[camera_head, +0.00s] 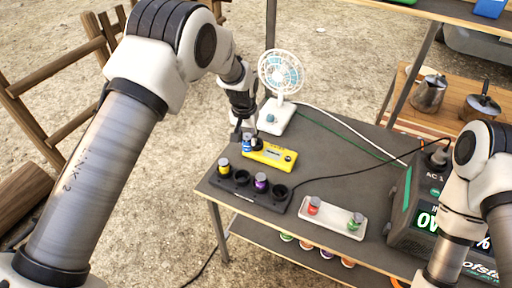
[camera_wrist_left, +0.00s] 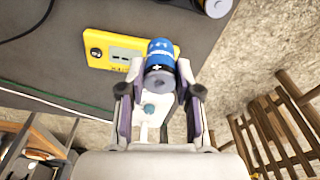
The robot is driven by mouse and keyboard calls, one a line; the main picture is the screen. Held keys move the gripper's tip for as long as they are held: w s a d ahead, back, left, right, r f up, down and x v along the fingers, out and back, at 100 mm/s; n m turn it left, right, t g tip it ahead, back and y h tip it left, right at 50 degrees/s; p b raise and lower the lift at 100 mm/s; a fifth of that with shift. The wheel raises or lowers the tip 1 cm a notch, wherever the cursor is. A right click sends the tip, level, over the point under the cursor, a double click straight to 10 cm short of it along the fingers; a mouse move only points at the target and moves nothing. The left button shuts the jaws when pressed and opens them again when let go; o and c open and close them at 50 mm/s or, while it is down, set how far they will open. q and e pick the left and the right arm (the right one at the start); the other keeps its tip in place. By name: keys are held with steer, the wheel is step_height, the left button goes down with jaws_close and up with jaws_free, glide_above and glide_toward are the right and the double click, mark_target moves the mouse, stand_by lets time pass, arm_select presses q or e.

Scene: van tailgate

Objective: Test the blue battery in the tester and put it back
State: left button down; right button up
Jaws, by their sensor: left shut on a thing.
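The blue battery (camera_head: 247,144) is held upright in my left gripper (camera_head: 244,132), at the left end of the yellow tester (camera_head: 272,156). In the left wrist view the blue battery (camera_wrist_left: 160,54) sits between the two fingers of my left gripper (camera_wrist_left: 160,85), beside or over one end of the yellow tester (camera_wrist_left: 108,50). I cannot tell whether it touches the tester. The tester has a small display and a round dial. A black charging dock (camera_head: 250,196) in front holds a yellow battery (camera_head: 223,165) and a purple battery (camera_head: 261,183). My right gripper is out of view.
A white fan (camera_head: 280,80) stands behind the tester. A power station (camera_head: 403,225) stands at the right, with cables crossing the grey table (camera_head: 335,155).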

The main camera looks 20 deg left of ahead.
arm_select(q)
steer(key=w+f+b, duration=0.1)
steer(key=w+b, duration=0.1)
steer(key=w, duration=0.1)
steer(key=w+f+b, duration=0.2)
steer(key=w, duration=0.1)
steer(key=w+f+b, duration=0.2)
steer(key=w, duration=0.1)
steer(key=shift+w+d+f, duration=0.1)
steer(key=shift+w, duration=0.3)
steer(key=shift+r, duration=0.2)
steer(key=shift+f, duration=0.1)
stand_by(0.3)
steer(key=shift+f+b, duration=0.85)
steer(key=shift+f, duration=0.7)
